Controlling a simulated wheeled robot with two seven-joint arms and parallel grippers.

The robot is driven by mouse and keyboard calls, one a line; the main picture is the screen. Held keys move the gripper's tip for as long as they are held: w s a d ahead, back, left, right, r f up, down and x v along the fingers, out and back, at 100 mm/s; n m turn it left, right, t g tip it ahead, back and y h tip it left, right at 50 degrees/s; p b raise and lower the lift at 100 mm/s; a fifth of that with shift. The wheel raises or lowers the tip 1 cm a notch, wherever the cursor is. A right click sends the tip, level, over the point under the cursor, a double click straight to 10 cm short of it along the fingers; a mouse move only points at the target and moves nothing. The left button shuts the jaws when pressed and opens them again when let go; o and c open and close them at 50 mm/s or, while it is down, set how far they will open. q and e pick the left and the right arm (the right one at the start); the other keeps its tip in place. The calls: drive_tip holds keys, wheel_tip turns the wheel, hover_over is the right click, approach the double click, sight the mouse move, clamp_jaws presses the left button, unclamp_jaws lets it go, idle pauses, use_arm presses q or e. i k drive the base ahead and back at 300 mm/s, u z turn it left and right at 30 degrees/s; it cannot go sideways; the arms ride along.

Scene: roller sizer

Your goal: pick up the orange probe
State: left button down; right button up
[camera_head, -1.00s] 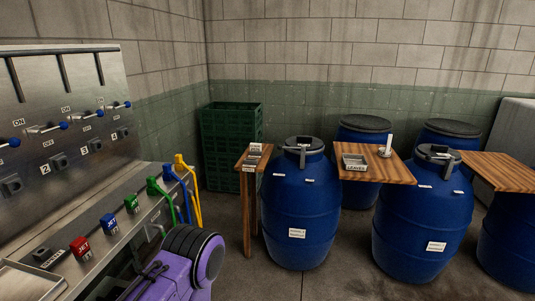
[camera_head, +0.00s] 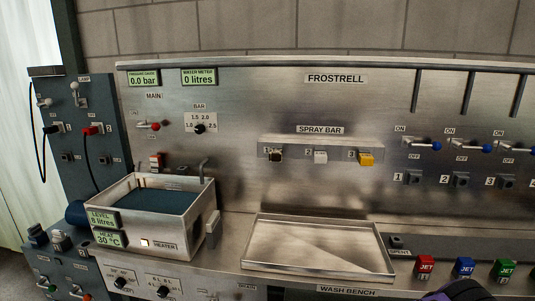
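I cannot make out an orange probe for certain. On the dark panel at the left, a red plug-like piece (camera_head: 92,130) and a black one (camera_head: 52,129) sit near hanging black cables. A small orange-red spot (camera_head: 87,296) shows at the bottom left edge, too small to identify. A yellow-orange block (camera_head: 366,159) sits at the right end of the spray bar. Part of my purple arm shows at the bottom right; neither gripper's fingers are in view.
A steel tank (camera_head: 151,250) labelled heater holds dark liquid at the left of the bench. An empty shallow metal tray (camera_head: 318,272) lies right of it. Red, blue and green jet blocks (camera_head: 465,267) line the right. Switches and levers cover the steel backboard (camera_head: 330,105).

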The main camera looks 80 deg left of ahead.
sight(155, 160)
drive_tip(key=u, duration=2.8)
